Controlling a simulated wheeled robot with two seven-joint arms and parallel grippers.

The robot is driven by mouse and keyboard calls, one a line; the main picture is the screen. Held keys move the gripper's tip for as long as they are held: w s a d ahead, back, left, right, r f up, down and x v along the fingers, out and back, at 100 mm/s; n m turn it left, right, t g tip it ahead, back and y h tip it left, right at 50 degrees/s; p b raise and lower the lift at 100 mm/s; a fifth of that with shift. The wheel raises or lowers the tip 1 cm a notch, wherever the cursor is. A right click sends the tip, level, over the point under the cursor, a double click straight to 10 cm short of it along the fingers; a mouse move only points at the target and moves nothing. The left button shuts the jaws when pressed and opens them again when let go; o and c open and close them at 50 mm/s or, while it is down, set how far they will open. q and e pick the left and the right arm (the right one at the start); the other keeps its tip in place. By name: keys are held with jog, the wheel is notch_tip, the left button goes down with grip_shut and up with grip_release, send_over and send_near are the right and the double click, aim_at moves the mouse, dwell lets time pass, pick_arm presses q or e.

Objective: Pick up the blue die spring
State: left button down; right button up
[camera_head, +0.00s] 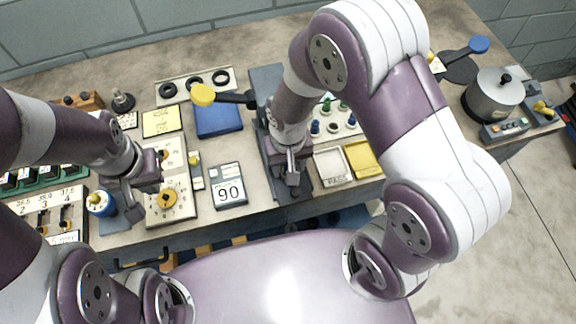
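Small blue cylinders stand among green ones in a pale holder (345,130) behind my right arm. One blue piece (315,127) shows at its left side, but I cannot tell at this size whether it is the blue die spring. My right gripper (291,182) points down left of the holder, over a dark grey stand; its finger gap is hidden.
A white tray (331,168) and a yellow tray (364,158) sit near the front edge. A steel pot (493,95) stands far right.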

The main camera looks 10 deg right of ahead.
jog(key=shift+f, duration=0.15)
grip_shut()
jog(key=shift+r, duration=0.6)
notch_tip(320, 180, up, 3)
jog(key=shift+w+f, duration=0.1)
jog(key=s+d+r+p, duration=0.3)
jog(key=s+d+r, duration=0.4)
jog(key=s+r, duration=0.2)
jog(key=shift+s+r+p, duration=0.2)
jog(key=shift+r+p, duration=0.1)
jog(key=shift+r, duration=0.25)
